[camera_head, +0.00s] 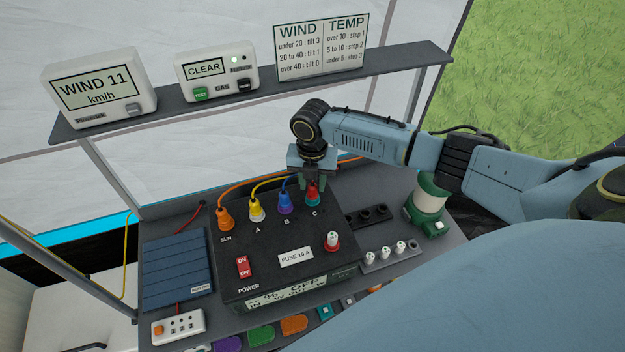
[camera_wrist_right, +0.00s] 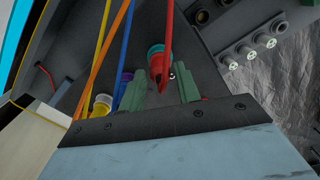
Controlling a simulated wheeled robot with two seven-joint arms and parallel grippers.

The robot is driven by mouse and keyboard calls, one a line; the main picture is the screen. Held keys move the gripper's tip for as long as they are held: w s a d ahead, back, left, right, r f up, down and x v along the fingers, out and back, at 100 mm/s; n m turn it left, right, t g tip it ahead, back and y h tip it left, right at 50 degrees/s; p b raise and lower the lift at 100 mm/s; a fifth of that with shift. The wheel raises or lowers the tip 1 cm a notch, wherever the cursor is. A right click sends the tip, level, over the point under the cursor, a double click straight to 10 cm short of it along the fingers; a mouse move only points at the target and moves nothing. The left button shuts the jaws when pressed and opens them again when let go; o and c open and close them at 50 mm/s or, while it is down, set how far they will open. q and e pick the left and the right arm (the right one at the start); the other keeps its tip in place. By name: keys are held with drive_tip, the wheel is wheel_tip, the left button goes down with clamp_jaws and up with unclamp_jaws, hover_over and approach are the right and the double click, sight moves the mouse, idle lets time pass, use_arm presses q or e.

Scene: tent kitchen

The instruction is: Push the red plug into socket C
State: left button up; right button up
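The red plug (camera_head: 312,200) is at socket C, the rightmost in the row on the black power box (camera_head: 290,235). In the right wrist view the red plug (camera_wrist_right: 160,65) hangs on its red cable, in front of a teal ring (camera_wrist_right: 155,49). I cannot tell how deep it sits in the socket. My right gripper (camera_head: 311,182) points down over socket C. Its green fingers (camera_wrist_right: 160,90) stand apart on either side of the plug, with gaps showing, and do not appear to clamp it. My left gripper is not in view.
Orange (camera_head: 225,217), yellow (camera_head: 257,211) and blue (camera_head: 285,204) plugs stand close beside socket C, their cables arching up. A green-and-white lantern (camera_head: 428,207) and a strip of white knobs (camera_head: 386,256) are to the right. A shelf (camera_head: 260,92) with displays hangs behind.

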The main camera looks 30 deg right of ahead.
drive_tip(key=shift+o, duration=1.2)
